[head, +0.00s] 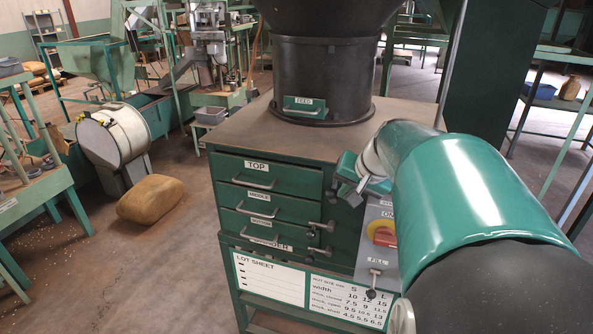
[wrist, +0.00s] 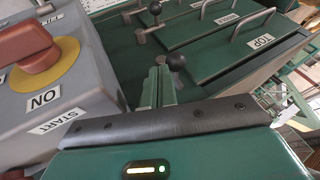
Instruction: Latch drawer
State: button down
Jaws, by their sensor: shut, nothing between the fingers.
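The green cabinet holds stacked drawers: top (head: 270,176), middle (head: 262,203) and bottom (head: 262,228). The top drawer also shows in the wrist view (wrist: 235,62); its front seems to stand a little proud of the one below. In the wrist view one knob (wrist: 177,62) is just beyond my fingertips, and another (wrist: 155,8) is farther off. My gripper (head: 345,193) is shut and empty beside the cabinet's right side; it also shows in the wrist view (wrist: 158,75). Contact with the knob is unclear.
A grey control box (head: 380,235) with a red knob (wrist: 30,50) is close beside my gripper. A dark hopper (head: 320,75) stands on the cabinet top. A lot sheet board (head: 270,280) is below the drawers. The floor at left is open, with a sack (head: 150,198).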

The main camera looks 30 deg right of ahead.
aim_at(333, 190)
jog(key=shift+w+a+r+g+h, duration=0.3)
jog(key=shift+w+g+h, duration=0.1)
jog(key=shift+g, duration=0.2)
dwell(0.4)
jog(key=shift+w+a+r+n+g+h, duration=0.15)
jog(key=shift+w+a+n+g+h, duration=0.25)
jog(key=shift+w+a+g+h, duration=0.45)
jog(key=w+a+f+n+g+h, duration=0.2)
jog(key=w+a+f+g+h, duration=0.2)
jog(key=w+g+h, duration=0.2)
jog(key=g+h, duration=0.2)
jog(key=g, duration=0.1)
jog(key=shift+a+f+n, duration=0.2)
jog(key=shift+n, duration=0.1)
jog(key=shift+w+f+g, duration=0.1)
jog(key=shift+f+g, duration=0.05)
jog(key=shift+g, duration=0.1)
dwell(0.4)
